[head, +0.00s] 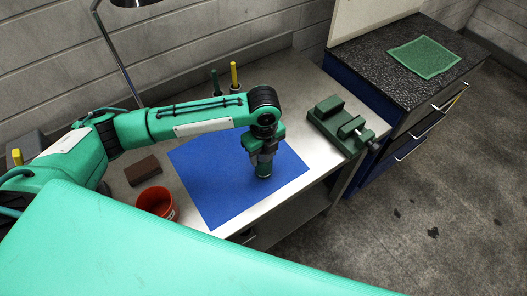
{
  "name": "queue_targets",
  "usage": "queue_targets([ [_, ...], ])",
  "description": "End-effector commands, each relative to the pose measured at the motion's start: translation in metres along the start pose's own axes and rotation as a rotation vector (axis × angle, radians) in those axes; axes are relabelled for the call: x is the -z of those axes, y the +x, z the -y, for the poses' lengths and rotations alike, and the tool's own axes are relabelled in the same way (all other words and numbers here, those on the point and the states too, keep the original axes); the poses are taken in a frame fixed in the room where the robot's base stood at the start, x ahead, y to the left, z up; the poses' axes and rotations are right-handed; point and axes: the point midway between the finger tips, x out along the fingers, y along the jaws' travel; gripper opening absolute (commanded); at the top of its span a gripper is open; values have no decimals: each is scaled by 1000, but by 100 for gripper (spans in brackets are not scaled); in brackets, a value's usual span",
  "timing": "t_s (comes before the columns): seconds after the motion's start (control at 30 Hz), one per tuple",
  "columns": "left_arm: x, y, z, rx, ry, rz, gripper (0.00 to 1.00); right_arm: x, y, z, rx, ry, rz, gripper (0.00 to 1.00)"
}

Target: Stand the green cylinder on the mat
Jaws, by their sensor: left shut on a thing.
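The blue mat (205,180) lies flat on the metal workbench. My left gripper (264,167) points down over the right part of the blue mat, shut on the green cylinder (263,171). Only a small part of the cylinder shows below the fingers, and the gripper hides the rest. It looks upright, close above or touching the mat; I cannot tell which. My right gripper is not in view.
A red pot (155,203) and a brown block (142,170) are left of the mat. A green vise (340,125) stands at the bench's right. Two upright tools, one yellow (234,76), stand at the back. A green mat (425,57) lies on the dark cabinet (365,62).

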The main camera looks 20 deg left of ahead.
Motion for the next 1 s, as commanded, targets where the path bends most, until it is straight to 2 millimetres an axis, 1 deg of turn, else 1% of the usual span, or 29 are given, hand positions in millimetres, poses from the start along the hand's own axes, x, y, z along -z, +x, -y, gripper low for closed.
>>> queue_targets([
  [0.03, 0, 0, 0, 1, 0, 0, 0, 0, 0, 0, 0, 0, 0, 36],
  [0.07, 0, 2, 0, -1, 0, 0, 52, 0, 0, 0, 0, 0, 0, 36],
  [0.1, 0, 2, 0, -1, 0, 0, 60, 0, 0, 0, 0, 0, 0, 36],
  [0.17, 0, 2, 0, -1, 0, 0, 71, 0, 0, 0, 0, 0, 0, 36],
  [0.43, 0, 1, 0, 0, 0, 0, 72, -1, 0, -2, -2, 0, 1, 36],
  [0.57, 0, -6, 0, 1, 0, 1, 72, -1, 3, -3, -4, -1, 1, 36],
  [0.67, -1, -20, 1, 4, 1, 2, 72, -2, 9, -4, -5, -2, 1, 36],
  [0.9, 0, -72, 1, 5, 1, 3, 72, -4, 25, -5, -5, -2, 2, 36],
  [1.0, 0, -91, 1, 4, 1, 2, 72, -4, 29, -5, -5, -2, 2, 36],
])
